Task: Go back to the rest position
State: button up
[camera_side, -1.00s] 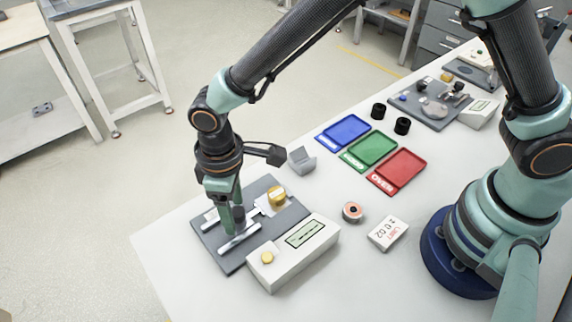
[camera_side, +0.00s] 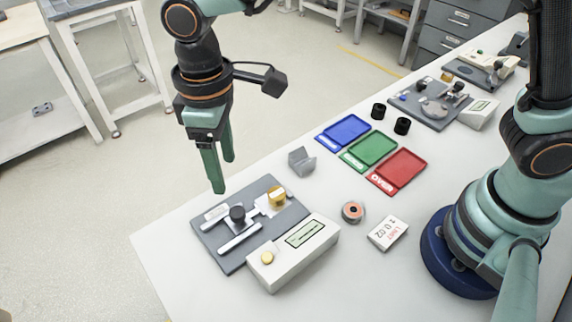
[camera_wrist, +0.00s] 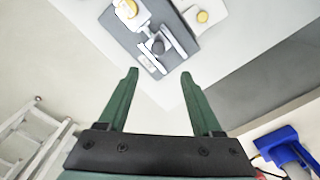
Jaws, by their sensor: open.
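My gripper (camera_side: 226,172) is raised in the air above the far left edge of the table in the side view. Its two green fingers are apart and nothing is between them. In the wrist view the open fingers (camera_wrist: 158,75) also show empty. Below it a grey gauge plate (camera_side: 222,255) lies on the white table. The dark piece also shows in the wrist view (camera_wrist: 158,47).
A white readout box (camera_side: 295,255) sits beside the plate. Blue (camera_side: 343,131), green (camera_side: 372,149) and red (camera_side: 400,168) trays lie farther along the table.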

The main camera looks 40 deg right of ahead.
jog(key=shift+r, duration=0.1)
jog(key=s+d+r+m+t, duration=0.1)
jog(key=d+r+m+t, duration=0.1)
jog(key=d, duration=0.8)
jog(key=s+d+r+m+t, duration=0.1)
jog(key=d+r+m, duration=0.2)
jog(key=d, duration=0.6)
jog(key=s+d+r+m+t, duration=0.2)
jog(key=d+r+m, duration=0.1)
jog(key=d, duration=0.7)
jog(key=shift+d+r+m+t, duration=0.25)
jog(key=shift+d+m+t, duration=0.05)
jog(key=shift+m, duration=0.2)
